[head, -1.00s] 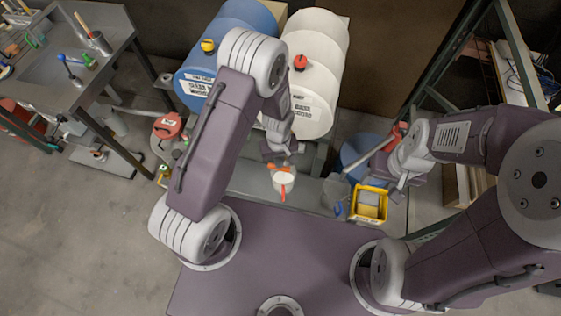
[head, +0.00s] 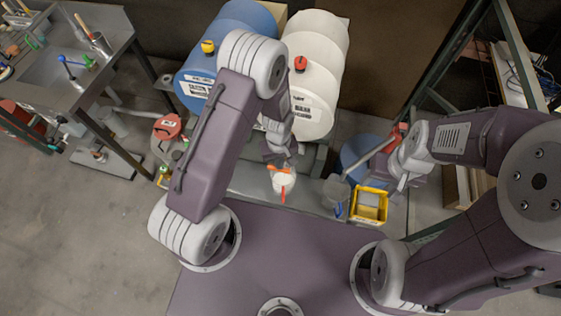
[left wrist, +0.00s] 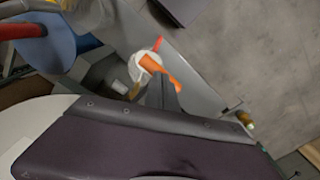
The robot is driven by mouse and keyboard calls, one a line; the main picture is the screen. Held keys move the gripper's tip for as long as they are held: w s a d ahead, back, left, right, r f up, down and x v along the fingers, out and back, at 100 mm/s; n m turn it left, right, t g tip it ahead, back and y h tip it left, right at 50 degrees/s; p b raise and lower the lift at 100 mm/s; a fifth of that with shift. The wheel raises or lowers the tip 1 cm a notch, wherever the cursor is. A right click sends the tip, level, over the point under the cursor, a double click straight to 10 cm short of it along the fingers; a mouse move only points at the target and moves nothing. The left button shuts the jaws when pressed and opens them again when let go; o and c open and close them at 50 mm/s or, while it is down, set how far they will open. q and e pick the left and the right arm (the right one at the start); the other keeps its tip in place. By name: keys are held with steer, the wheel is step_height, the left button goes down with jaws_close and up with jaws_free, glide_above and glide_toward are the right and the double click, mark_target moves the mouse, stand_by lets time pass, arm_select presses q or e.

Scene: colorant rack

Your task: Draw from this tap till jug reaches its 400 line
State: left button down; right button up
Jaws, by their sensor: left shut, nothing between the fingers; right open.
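A white jug (head: 284,184) with a red-orange handle stands below the front of the white drum (head: 312,75). It also shows in the left wrist view (left wrist: 141,70). An orange tap lever (head: 280,169) lies across above the jug's mouth and also shows in the left wrist view (left wrist: 160,69). The tap body, the jug's scale and its liquid level cannot be made out. My left gripper (head: 280,160) is shut and empty, close beside the lever; I cannot tell whether they touch. My right gripper (head: 401,181) is open and empty, right of the yellow bin.
A blue drum (head: 226,50) lies left of the white one. A yellow bin (head: 369,206) and a grey container (head: 336,190) stand right of the jug. A red-lidded can (head: 167,127) is at left.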

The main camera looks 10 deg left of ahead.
arm_select(q)
steer(key=shift+r+p, duration=1.05)
steer(key=shift+r, duration=0.55)
step_height(320, 180, up, 5)
steer(key=p, duration=0.4)
